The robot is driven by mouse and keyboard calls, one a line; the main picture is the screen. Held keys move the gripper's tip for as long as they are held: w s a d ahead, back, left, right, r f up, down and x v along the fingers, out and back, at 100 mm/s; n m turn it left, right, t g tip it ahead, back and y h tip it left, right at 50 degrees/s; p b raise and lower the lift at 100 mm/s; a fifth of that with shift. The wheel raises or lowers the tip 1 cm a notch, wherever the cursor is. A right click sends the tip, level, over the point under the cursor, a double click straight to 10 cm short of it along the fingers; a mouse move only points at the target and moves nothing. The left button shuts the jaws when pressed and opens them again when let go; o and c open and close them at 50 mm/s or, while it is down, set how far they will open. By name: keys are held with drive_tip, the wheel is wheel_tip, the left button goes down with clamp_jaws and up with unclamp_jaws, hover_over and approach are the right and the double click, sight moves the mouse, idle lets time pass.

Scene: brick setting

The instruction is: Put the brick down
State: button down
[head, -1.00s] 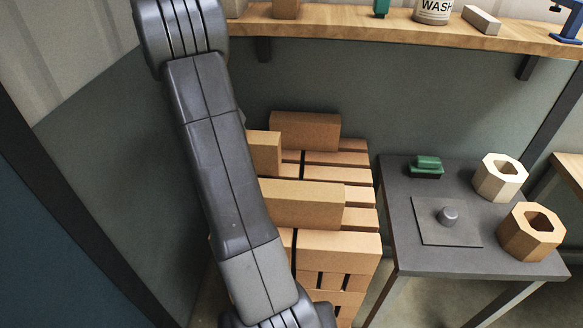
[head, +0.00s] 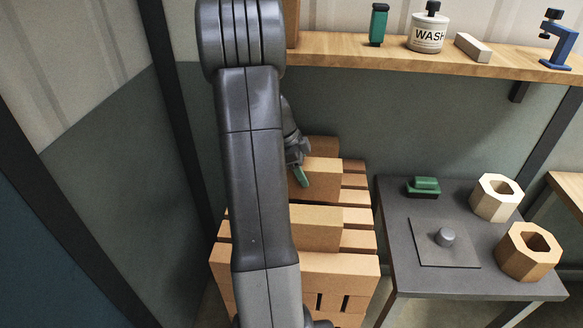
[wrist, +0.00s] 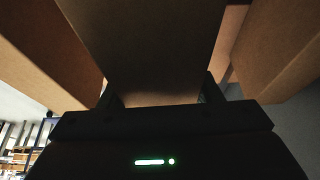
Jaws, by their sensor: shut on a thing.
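The held brick (head: 324,173) is tan and shows in the middle of the head view, just right of my arm. My gripper (head: 299,168), with a green finger, is shut on it; the arm hides the brick's left part. In the wrist view the brick (wrist: 155,45) fills the space between the fingers. One brick (head: 322,143) lies behind it and another (head: 312,226) in front, both on the brick stack (head: 350,264). I cannot tell whether the held brick touches the stack.
A wooden shelf (head: 400,55) with a bottle (head: 427,38) runs above. The gap beside the held brick looks narrow.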

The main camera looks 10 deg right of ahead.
drive_tip(key=shift+f+p, duration=0.3)
drive_tip(key=shift+f, duration=1.4)
drive_tip(key=shift+f, duration=0.15)
drive_tip(key=shift+c, duration=2.2)
unclamp_jaws()
drive_tip(key=v, duration=0.7)
drive_tip(key=shift+a+r+b, duration=0.15)
drive_tip(key=shift+r+b, duration=0.2)
